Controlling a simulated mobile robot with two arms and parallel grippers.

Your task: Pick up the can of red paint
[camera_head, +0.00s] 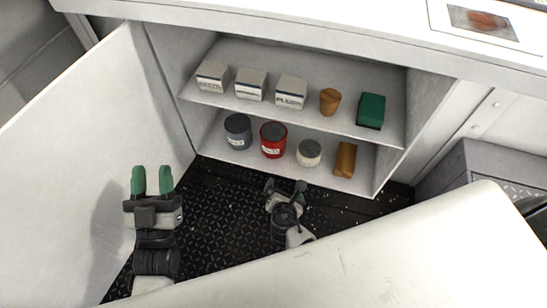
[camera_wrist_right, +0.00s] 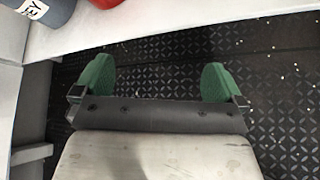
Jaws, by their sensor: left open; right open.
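The can of red paint (camera_head: 273,140) stands upright on the lower shelf of the open cabinet, between a grey-blue can (camera_head: 237,131) and a cream can (camera_head: 309,153). In the right wrist view only a bit of red (camera_wrist_right: 106,3) shows at the top edge, beside the grey-blue can (camera_wrist_right: 42,12). My right gripper (camera_head: 284,187) is in front of the lower shelf, below the red can in the picture, apart from it. In its wrist view its green fingers (camera_wrist_right: 157,82) are spread and empty. My left gripper (camera_head: 152,180) is open and empty near the left door.
The upper shelf (camera_head: 230,99) holds several white boxes (camera_head: 251,85), an orange-brown cup (camera_head: 330,101) and a green box (camera_head: 370,111).

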